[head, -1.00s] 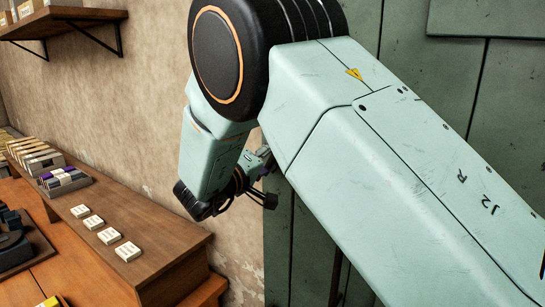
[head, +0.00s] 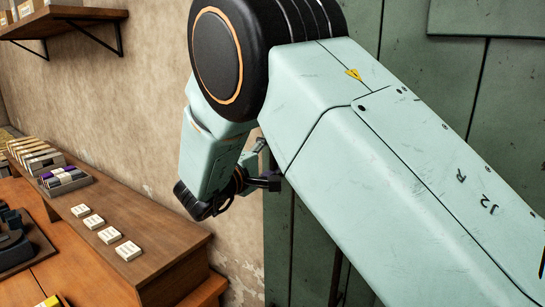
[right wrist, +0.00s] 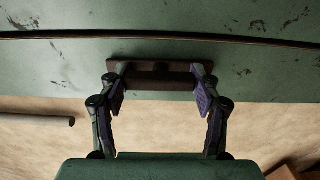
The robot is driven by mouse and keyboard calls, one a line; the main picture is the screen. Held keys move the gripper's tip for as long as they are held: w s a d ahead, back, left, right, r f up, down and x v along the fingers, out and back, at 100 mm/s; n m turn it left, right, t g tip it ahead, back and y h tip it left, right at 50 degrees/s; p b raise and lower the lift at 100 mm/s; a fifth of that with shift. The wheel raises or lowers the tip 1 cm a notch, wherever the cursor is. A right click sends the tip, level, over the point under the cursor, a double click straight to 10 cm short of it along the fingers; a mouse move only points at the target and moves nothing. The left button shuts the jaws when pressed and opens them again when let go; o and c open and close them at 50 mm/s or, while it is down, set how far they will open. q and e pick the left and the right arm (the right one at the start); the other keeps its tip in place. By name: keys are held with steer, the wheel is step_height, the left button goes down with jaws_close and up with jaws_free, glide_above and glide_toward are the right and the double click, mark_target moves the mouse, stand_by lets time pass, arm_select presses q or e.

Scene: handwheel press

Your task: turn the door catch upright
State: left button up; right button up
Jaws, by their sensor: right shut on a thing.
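The door catch (right wrist: 160,75) is a dark brown bar with a rounded middle. It lies across the right wrist view on the green door (right wrist: 160,52), its long side about parallel to the door's edge. My right gripper (right wrist: 159,80) is shut on the catch, with one purple-padded finger at each end. In the head view, my right gripper (head: 263,182) shows partly behind my arm in front of the door (head: 279,250), whose edge runs upright there. The catch is hidden in the head view. My left gripper is out of view.
At left in the head view, a wooden bench (head: 160,235) holds small white cards (head: 128,251) and a row of boxes. A wall shelf (head: 75,15) is above.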

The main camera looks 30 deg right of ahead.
steer(key=shift+w+r, duration=0.1)
steer(key=shift+r, duration=0.15)
steer(key=o, duration=1.1)
steer(key=shift+f, duration=0.15)
steer(key=shift+o, duration=0.3)
